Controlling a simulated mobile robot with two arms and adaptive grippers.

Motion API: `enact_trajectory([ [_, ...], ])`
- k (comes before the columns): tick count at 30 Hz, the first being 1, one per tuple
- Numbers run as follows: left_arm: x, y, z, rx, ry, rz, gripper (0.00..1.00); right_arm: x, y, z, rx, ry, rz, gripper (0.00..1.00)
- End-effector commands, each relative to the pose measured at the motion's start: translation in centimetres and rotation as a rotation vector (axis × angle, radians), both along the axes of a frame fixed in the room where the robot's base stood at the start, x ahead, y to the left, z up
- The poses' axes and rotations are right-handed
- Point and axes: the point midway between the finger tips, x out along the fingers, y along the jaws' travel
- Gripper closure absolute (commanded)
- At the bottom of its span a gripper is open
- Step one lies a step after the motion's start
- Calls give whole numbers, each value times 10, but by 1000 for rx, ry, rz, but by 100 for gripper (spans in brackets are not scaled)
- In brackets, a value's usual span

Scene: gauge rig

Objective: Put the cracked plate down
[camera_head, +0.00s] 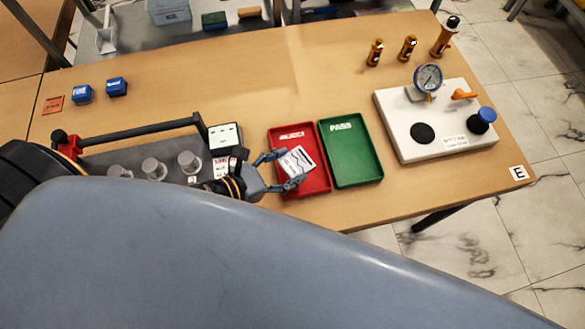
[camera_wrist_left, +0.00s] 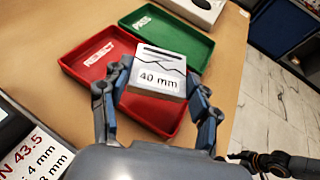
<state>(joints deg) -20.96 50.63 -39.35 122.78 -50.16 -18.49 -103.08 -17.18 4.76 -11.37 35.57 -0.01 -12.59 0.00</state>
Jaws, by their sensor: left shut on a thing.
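The cracked plate is a pale block marked "40 mm" with a dark crack line and a slot; it shows in the left wrist view (camera_wrist_left: 158,70) and in the head view (camera_head: 297,161). My left gripper (camera_head: 281,170) is shut on it, with a finger on each side in the left wrist view (camera_wrist_left: 155,90). The plate is over the red tray labelled REJECT (camera_head: 316,183); I cannot tell whether it touches the tray floor. The green tray labelled PASS (camera_head: 351,165) is just right of the red one and looks empty.
A white gauge stand (camera_head: 455,140) with a round dial (camera_head: 429,78) stands right of the trays. A dark rack with grey cylinders (camera_head: 153,168) and a bar handle is on the left. Blue blocks (camera_head: 116,86) lie at the back left. Brass-coloured pieces (camera_head: 409,47) stand at the back right.

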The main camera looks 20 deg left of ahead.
Motion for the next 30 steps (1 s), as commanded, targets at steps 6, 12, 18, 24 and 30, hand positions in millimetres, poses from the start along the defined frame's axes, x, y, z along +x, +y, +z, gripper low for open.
enact_trajectory([
  [6,12,-7,-16,-2,0,1,81,0,1,0,2,0,2,60],
  [12,15,-9,-45,-3,3,3,81,0,4,-8,5,1,1,60],
  [18,15,-9,-52,-1,1,0,81,0,6,-9,7,1,1,60],
  [24,15,-9,-53,-1,1,0,81,-1,6,-10,7,1,1,60],
  [30,15,-8,-55,1,2,1,29,-1,5,-11,7,1,1,60],
])
